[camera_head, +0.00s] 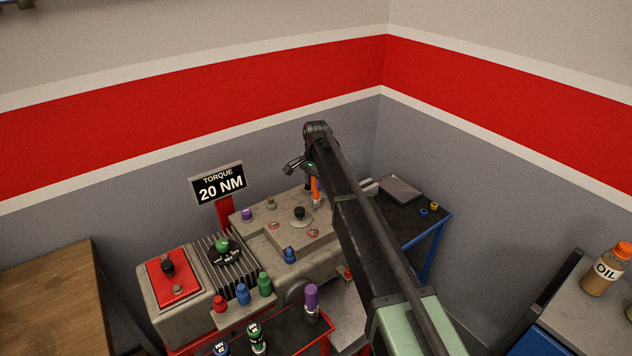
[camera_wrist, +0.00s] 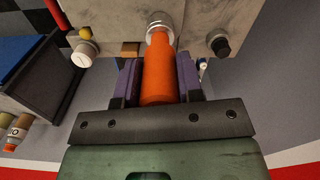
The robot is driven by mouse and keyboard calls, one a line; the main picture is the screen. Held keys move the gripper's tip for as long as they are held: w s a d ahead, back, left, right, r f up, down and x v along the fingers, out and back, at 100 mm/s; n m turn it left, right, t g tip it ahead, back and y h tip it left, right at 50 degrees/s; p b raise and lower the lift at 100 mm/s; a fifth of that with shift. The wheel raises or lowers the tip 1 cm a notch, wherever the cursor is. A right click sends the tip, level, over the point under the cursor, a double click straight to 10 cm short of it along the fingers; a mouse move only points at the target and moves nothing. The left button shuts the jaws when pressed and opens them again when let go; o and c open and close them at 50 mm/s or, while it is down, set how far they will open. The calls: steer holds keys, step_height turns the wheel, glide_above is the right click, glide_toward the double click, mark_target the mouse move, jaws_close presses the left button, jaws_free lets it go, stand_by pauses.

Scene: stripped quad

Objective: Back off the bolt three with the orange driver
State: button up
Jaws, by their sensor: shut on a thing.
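My gripper (camera_wrist: 160,90) is shut on the orange driver (camera_wrist: 158,72), with a dark finger pad on each side of the handle. The driver's metal socket end (camera_wrist: 160,22) points at the grey block; whether it touches a bolt is hidden. In the head view the orange driver (camera_head: 315,186) stands nearly upright over the right rear of the grey engine block (camera_head: 262,230), partly behind my arm. Bolt heads of several colours show on the block, among them a purple one (camera_head: 247,215) and a blue one (camera_head: 290,255). I cannot tell which is bolt three.
A torque sign (camera_head: 218,184) reading 20 NM stands behind the block. Coloured caps, including a green one (camera_head: 265,284), line its front. A purple-handled driver (camera_head: 311,300) stands in the red tray at the front. A dark table (camera_head: 410,218) is at the right.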

steer(key=shift+n, duration=1.2)
steer(key=shift+n, duration=0.3)
steer(key=shift+r+p, duration=2)
steer(key=shift+p, duration=0.1)
step_height(320, 180, up, 4)
steer(key=p, duration=0.4)
steer(key=shift+r, duration=0.15)
